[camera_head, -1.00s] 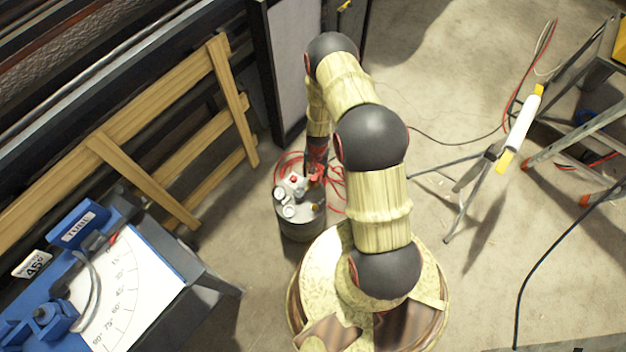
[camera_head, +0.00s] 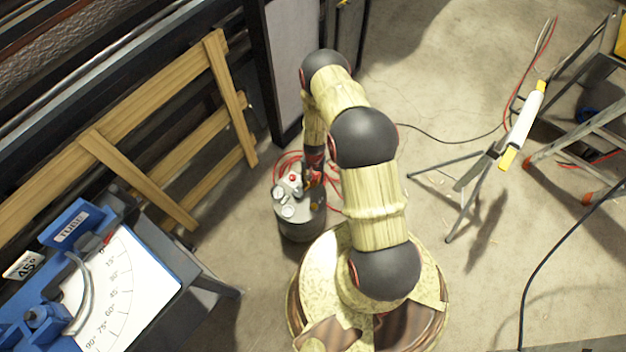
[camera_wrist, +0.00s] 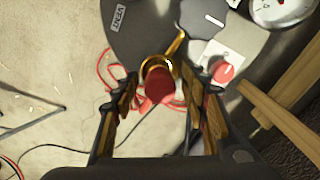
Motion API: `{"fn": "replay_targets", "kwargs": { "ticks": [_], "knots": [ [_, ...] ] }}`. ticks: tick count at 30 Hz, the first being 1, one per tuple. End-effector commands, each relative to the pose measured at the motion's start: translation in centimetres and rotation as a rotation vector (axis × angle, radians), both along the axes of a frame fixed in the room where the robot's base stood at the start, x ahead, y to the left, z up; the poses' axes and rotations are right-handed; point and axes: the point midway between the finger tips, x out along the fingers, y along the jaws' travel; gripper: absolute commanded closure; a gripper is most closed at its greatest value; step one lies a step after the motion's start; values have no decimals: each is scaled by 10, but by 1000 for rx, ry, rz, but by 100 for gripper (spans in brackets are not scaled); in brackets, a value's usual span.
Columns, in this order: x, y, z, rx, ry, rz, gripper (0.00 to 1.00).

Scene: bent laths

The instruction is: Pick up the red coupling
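The red coupling (camera_wrist: 167,92) shows in the wrist view as a dark red cap with a brass ring and a brass lever at its far side. It stands on the round grey top of a drum-like unit (camera_wrist: 115,42). My gripper (camera_wrist: 163,84) is open, with one finger on each side of the coupling and a visible gap on both sides. Whether the fingertips are level with it in height I cannot tell. In the head view my gripper (camera_head: 312,184) is over the right side of the drum (camera_head: 302,229) and mostly hides the coupling.
A red knob (camera_wrist: 223,72) on a pale plate and a round gauge (camera_wrist: 281,8) sit on the drum top, right of my gripper. Red hoses (camera_head: 285,158) lie around the drum.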

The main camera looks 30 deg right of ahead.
Motion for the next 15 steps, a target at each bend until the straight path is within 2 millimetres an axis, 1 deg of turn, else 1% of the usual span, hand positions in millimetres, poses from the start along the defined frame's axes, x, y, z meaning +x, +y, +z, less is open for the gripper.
{"fn": "replay_targets", "kwargs": {
  "ticks": [2,15],
  "knots": [
    [0,0,0,0,0,0,62],
    [0,0,0,1,1,0,87]
  ]
}}
